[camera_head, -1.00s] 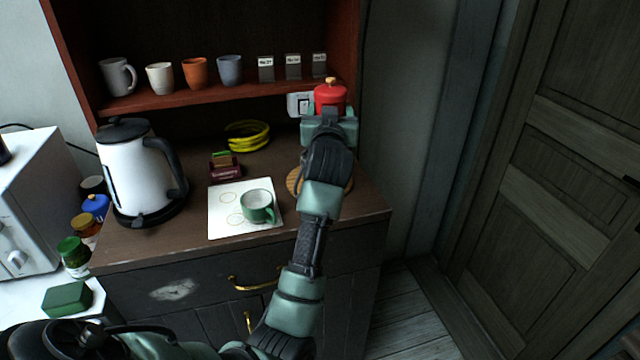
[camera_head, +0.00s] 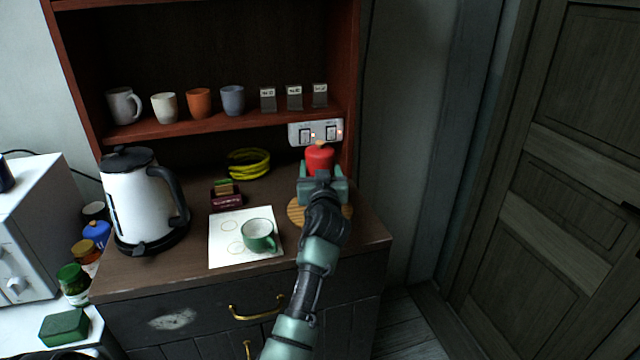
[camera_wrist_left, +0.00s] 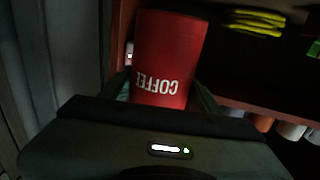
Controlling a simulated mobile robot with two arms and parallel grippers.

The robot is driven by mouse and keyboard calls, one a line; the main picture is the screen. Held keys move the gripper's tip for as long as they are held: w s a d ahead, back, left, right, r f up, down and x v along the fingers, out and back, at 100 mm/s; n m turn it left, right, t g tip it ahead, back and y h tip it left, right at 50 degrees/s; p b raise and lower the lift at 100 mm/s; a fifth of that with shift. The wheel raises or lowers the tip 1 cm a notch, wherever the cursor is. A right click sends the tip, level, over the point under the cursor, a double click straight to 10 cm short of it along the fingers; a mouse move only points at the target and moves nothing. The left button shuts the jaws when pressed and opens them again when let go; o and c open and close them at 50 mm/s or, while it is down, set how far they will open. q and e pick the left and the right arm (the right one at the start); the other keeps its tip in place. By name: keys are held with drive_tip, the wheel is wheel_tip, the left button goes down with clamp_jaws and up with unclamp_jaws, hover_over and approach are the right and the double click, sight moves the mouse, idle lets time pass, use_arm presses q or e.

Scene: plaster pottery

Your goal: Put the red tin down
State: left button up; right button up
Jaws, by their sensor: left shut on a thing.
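The red tin (camera_head: 319,158) has a tan knob on its lid and stands upright at the back right of the wooden counter. In the left wrist view the tin (camera_wrist_left: 168,60) shows the word COFFEE upside down. My left gripper (camera_head: 321,178) is shut on the tin's sides, its fingers on either side of it. The gripper hides the tin's lower part, so I cannot tell whether its base touches the counter. My right gripper is not in view.
A round wooden board (camera_head: 297,211) lies below my left wrist. A green cup (camera_head: 258,236) stands on a white sheet (camera_head: 222,250). A yellow coil (camera_head: 248,163), a small dark red holder (camera_head: 226,201) and a white kettle (camera_head: 136,205) are to the left. The shelf (camera_head: 210,126) holds cups.

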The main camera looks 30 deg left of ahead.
use_arm(q)
wheel_tip(320, 180, down, 5)
drive_tip(key=shift+r, duration=0.2)
drive_tip(key=shift+f+b, duration=0.15)
drive_tip(key=shift+b, duration=0.2)
drive_tip(key=o, duration=1.5)
drive_tip(key=shift+c, duration=0.2)
